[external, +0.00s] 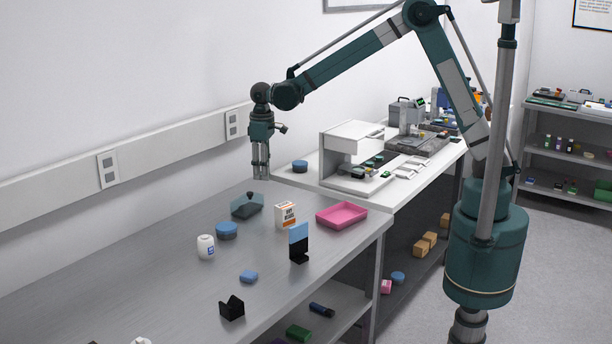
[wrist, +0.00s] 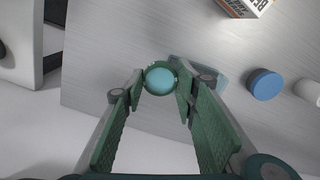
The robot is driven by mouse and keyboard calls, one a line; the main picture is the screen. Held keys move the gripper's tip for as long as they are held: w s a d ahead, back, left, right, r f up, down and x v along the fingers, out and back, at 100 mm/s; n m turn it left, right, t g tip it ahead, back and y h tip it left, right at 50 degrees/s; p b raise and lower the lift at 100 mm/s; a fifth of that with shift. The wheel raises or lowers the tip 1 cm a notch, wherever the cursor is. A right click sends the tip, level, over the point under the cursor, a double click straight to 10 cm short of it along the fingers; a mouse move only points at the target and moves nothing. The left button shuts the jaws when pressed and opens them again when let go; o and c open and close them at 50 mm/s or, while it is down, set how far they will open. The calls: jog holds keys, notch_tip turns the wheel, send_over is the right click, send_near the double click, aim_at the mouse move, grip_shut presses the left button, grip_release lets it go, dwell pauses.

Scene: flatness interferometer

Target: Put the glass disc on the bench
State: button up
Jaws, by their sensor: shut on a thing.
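The glass disc (wrist: 160,80) is a round, pale blue-green piece with a darker green rim in the wrist view. My gripper (wrist: 160,82) is shut on it, with the disc between its fingertips. In the external view my gripper (external: 261,174) points down above the far end of the grey metal bench (external: 180,290), near the wall. The disc is too small to make out there.
A teal see-through cover with a black knob (external: 247,206), a blue round tub (external: 227,230), a small box (external: 285,214) and a pink tray (external: 342,215) stand on the bench. The white instrument (external: 350,140) is on the adjoining table. The bench's near left is largely clear.

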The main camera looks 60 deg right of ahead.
jog(key=w+d+m+b, duration=0.1)
jog(key=w+d+m, duration=0.1)
jog(key=d, duration=1.4)
jog(key=w+d+r+m+b, duration=0.1)
jog(key=d+m, duration=0.4)
jog(key=d, duration=1.1)
jog(key=shift+w+d+r+m+b, duration=0.35)
jog(key=shift+w+b, duration=0.2)
jog(key=shift+w, duration=0.55)
jog(key=shift+a, duration=0.1)
jog(key=w+a+n+p, duration=0.2)
jog(key=a+n, duration=0.1)
jog(key=a, duration=1.8)
jog(key=w+a+n+p, duration=0.2)
jog(key=a+n, duration=0.1)
jog(key=a, duration=1.8)
jog(key=s+a+f+n+p, duration=0.1)
jog(key=s+a, duration=0.5)
jog(key=a, duration=0.7)
jog(key=s+a+f+n+p, duration=0.1)
jog(key=s+a, duration=0.6)
jog(key=a, duration=0.7)
jog(key=s+a+f+n+p, duration=0.1)
jog(key=s+a, duration=0.5)
jog(key=a, duration=0.8)
jog(key=shift+s+f+n, duration=0.2)
jog(key=shift+s+n, duration=0.2)
jog(key=shift+n, duration=0.45)
